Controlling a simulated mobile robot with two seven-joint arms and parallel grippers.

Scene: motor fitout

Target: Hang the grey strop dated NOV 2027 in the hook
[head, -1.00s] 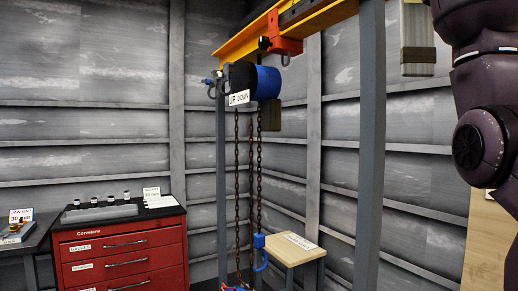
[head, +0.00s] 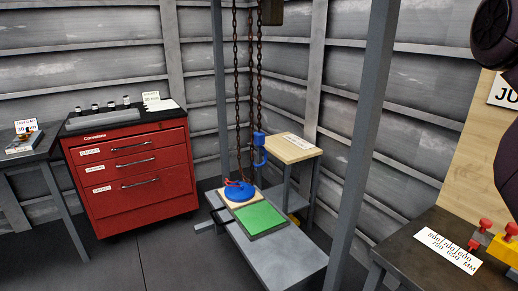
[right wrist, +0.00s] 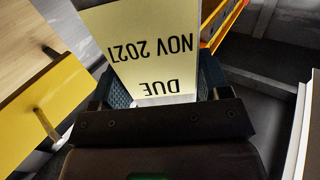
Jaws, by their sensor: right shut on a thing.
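In the right wrist view my right gripper (right wrist: 155,92) is shut on a cream tag (right wrist: 145,45) that reads DUE NOV 2027, upside down in the picture. The strop itself cannot be made out there. In the head view the blue hook (head: 259,150) hangs upright on dark chains (head: 251,60), just left of a small wooden-topped stand. It is empty. Only dark links of my right arm show at the right edge of the head view; the right gripper is outside it. My left gripper is in neither view.
Below the hook a blue round thing (head: 239,191) with red on it and a green mat (head: 262,219) lie on a low grey bench (head: 290,262). The wooden-topped stand (head: 291,150) and a grey post (head: 367,150) are close. A red drawer cabinet (head: 135,180) stands left.

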